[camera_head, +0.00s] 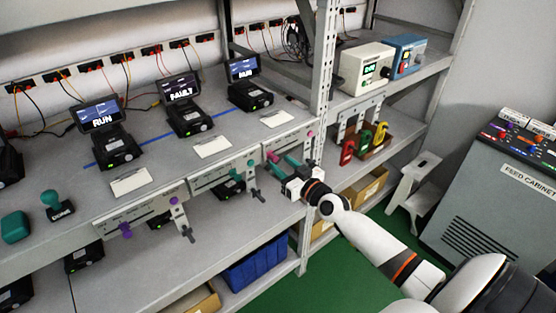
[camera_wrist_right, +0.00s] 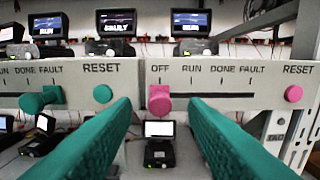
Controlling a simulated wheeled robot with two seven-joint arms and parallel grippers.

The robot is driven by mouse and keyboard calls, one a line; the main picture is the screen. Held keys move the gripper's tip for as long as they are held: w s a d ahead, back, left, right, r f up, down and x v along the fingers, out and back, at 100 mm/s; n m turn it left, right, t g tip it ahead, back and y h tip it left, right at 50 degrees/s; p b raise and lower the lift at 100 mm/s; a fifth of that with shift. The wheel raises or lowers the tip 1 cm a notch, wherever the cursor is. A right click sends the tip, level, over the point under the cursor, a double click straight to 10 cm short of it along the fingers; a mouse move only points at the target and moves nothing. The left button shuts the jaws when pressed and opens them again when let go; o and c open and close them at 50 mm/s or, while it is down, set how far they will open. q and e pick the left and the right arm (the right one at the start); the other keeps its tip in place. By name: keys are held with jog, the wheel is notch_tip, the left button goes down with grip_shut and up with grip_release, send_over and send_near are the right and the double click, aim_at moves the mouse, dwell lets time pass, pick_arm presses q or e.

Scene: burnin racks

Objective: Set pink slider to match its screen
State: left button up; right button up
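The pink slider (camera_wrist_right: 159,101) sits under the OFF mark at the left end of its slot on the right-hand panel (camera_wrist_right: 230,75); it also shows in the head view (camera_head: 272,157). Its slot runs right past RUN, DONE and FAULT. The screen above that panel (camera_head: 242,69) appears to read RUN, though small; it is blurred in the wrist view (camera_wrist_right: 191,22). My right gripper (camera_head: 284,164) is open, its teal fingers in the wrist view (camera_wrist_right: 160,110) on either side of the pink slider, without visible contact. My left gripper is out of view.
A pink reset button (camera_wrist_right: 293,94) is at the panel's right end. To the left are a teal slider (camera_wrist_right: 40,98) and teal reset button (camera_wrist_right: 102,93). A rack post (camera_head: 318,100) stands just right of the panel. A small device (camera_wrist_right: 159,150) sits below.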

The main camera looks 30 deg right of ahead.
aim_at(272, 157)
jog(key=shift+w+a, duration=0.15)
jog(key=shift+w, duration=1.2)
grip_shut()
